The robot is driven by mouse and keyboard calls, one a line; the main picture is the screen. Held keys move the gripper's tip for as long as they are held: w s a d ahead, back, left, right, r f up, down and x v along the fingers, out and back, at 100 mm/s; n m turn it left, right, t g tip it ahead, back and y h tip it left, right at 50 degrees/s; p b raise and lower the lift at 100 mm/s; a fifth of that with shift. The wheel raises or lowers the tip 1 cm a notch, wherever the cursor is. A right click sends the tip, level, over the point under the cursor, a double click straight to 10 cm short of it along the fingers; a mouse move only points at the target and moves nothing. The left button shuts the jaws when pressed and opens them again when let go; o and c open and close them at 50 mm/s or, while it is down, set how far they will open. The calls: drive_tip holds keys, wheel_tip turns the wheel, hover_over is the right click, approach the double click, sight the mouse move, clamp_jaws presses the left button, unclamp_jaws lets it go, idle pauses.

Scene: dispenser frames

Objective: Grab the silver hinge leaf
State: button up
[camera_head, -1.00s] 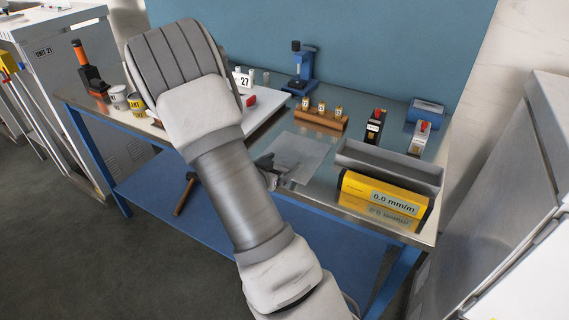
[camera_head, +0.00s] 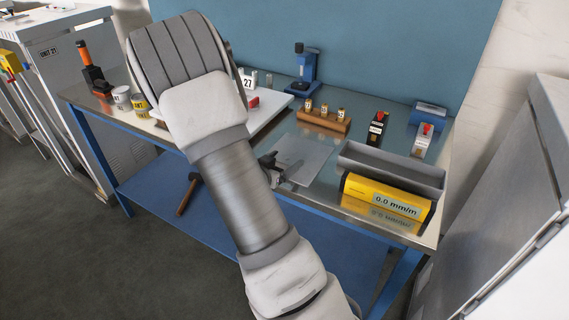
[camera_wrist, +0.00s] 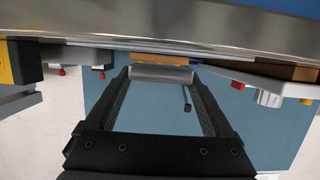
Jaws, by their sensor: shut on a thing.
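A silver-grey piece (camera_wrist: 162,75), which looks like the hinge leaf, spans the space between my fingertips in the wrist view. My gripper (camera_wrist: 161,82) is shut on it, with one dark finger at each end. In the head view my gripper (camera_head: 270,166) shows as a small dark shape beyond my arm, at the left edge of a pale translucent sheet (camera_head: 306,158) on the bench. My arm hides much of that area, and the leaf cannot be made out clearly there. I cannot tell whether the leaf touches the bench.
A grey open tray (camera_head: 390,173) and yellow level (camera_head: 386,198) stand right of the sheet. A wooden block (camera_head: 324,121) with small bottles and a blue instrument (camera_head: 304,72) stand behind. Several cans and a white board (camera_head: 265,112) lie left. A blue wall panel (camera_head: 400,45) closes the back.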

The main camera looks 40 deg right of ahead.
sight(284, 162)
wheel_tip(284, 162, up, 3)
drive_tip(key=shift+s+a+r+p, duration=0.1)
drive_tip(key=shift+r+p, duration=0.05)
drive_tip(key=shift+p, duration=0.2)
drive_tip(key=s+a+r+p, duration=0.3)
drive_tip(key=s+r+p, duration=0.1)
drive_tip(key=s, duration=0.2)
drive_tip(key=shift+s+a+r, duration=0.2)
drive_tip(key=s+p, duration=0.1)
drive_tip(key=p, duration=0.3)
drive_tip(key=s+a+r+p, duration=0.1)
drive_tip(key=p, duration=0.3)
drive_tip(key=s+r+p, duration=0.1)
drive_tip(key=p, duration=0.3)
drive_tip(key=shift+s+a, duration=0.3)
drive_tip(key=shift+a, duration=0.1)
drive_tip(key=shift+f, duration=0.1)
